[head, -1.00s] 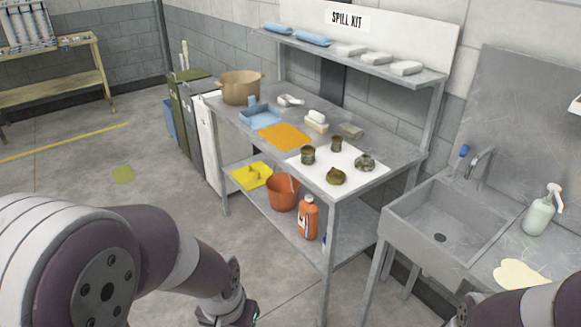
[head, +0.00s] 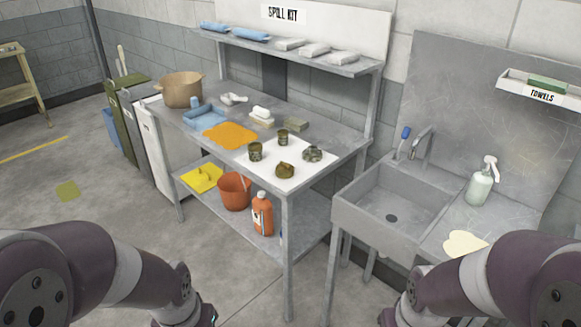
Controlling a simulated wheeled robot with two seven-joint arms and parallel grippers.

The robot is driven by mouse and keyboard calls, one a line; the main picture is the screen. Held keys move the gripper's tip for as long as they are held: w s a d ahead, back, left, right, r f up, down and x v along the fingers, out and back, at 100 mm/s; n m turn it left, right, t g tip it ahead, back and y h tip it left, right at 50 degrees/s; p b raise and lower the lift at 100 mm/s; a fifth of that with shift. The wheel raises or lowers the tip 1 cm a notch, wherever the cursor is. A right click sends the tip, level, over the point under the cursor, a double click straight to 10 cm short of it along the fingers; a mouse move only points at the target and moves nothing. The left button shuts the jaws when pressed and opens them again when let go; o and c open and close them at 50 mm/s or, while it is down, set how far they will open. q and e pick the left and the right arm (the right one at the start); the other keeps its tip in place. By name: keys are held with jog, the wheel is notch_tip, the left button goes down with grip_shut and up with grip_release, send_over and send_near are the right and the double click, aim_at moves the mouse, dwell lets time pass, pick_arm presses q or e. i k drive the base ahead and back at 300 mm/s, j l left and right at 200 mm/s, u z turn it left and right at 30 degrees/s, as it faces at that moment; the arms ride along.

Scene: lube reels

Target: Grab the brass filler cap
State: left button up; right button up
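A brass-coloured, knobbed piece (head: 285,170) that looks like the filler cap sits on a white sheet (head: 268,177) at the near right corner of the steel workbench. Two short dark-brass cylindrical pieces stand behind it, one at the left (head: 255,151) and one farther back (head: 283,137). A greyer round metal fitting (head: 312,154) lies to its right. Both of my arms enter from the bottom corners of the head view, well short of the bench. Their gripper fingers are below the picture edge and hidden.
An orange cloth (head: 230,134), a blue tray (head: 205,116) and a tan pot (head: 181,90) are on the bench (head: 335,158). A shelf (head: 330,65) overhangs its back. A sink (head: 385,213) adjoins at right. An orange bottle (head: 262,213) and a bucket (head: 234,190) are on the lower shelf.

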aim_at(283, 169)
jog(key=i+j+z, duration=0.1)
jog(key=z, duration=0.3)
jog(key=i+j+z, duration=0.2)
jog(key=z, duration=0.2)
jog(key=i+j+z, duration=0.15)
jog(key=z, duration=0.25)
jog(key=i+j+z, duration=0.1)
jog(key=j+z, duration=0.25)
